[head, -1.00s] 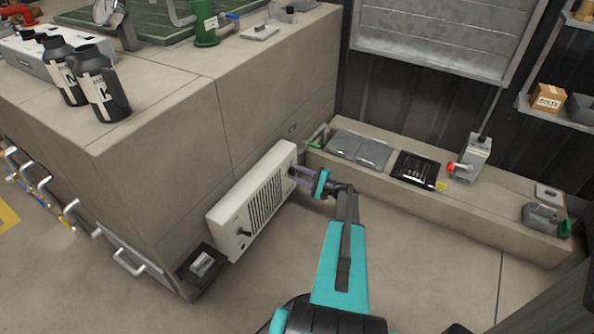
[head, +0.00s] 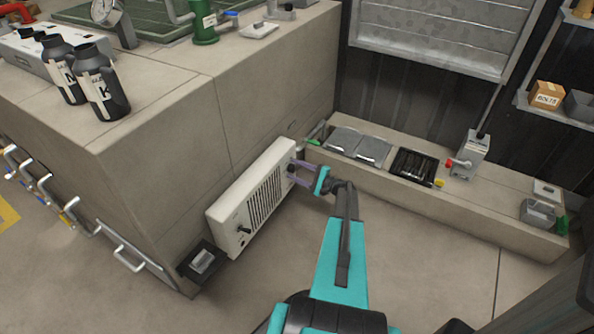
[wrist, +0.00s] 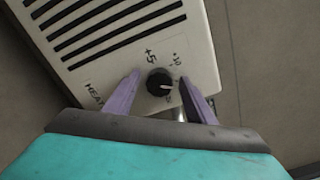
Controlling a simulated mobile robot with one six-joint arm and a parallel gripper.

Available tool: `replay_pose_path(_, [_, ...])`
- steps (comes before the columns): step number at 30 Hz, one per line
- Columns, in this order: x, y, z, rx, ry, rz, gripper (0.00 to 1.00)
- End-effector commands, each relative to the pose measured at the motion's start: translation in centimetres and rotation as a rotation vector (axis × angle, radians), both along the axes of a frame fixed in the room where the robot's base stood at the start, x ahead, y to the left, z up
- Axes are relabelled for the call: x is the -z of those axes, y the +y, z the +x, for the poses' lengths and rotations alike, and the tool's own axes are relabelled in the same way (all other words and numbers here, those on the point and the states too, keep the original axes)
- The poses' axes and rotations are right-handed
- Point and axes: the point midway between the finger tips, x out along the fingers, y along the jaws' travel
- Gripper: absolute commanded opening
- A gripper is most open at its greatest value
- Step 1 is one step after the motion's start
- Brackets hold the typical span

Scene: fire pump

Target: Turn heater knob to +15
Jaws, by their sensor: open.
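The heater (head: 225,222) is a white box with black vent slots on the side of the concrete block. Its far-end dark round knob (wrist: 159,82) shows in the wrist view, with a pale pointer mark towards the right. "+5" is printed above the knob's left and what looks like "+10" above its right; a further mark below right is too small to read surely. My gripper (head: 293,171) is at the heater's far end, with purple fingers apart. In the wrist view my gripper (wrist: 160,78) has one finger each side of the knob, with gaps visible. Contact cannot be told.
A second dark knob (head: 244,230) is at the heater's near end. A low concrete ledge (head: 480,205) to the right holds grey plates, a black tray (head: 414,168) and a red-lever box (head: 470,155). A dark box (head: 202,263) stands near the heater. The floor in front is clear.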

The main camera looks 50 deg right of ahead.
Motion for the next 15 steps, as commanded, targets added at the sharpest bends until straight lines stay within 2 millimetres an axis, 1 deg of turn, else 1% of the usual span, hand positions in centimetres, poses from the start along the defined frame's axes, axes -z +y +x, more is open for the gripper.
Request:
replay_pose_path(4, [0.0, 0.0, -0.1, -0.001, 0.0, 0.0, 0.5])
replay_pose_path(8, [-0.1, -0.2, -0.7, -0.001, 0.0, 0.0, 0.5])
replay_pose_path(11, [-0.1, -0.4, -1.6, -0.001, 0.001, 0.0, 0.5])
replay_pose_path(15, [-0.2, -0.9, -3.4, 0.001, 0.0, 0.0, 0.5])
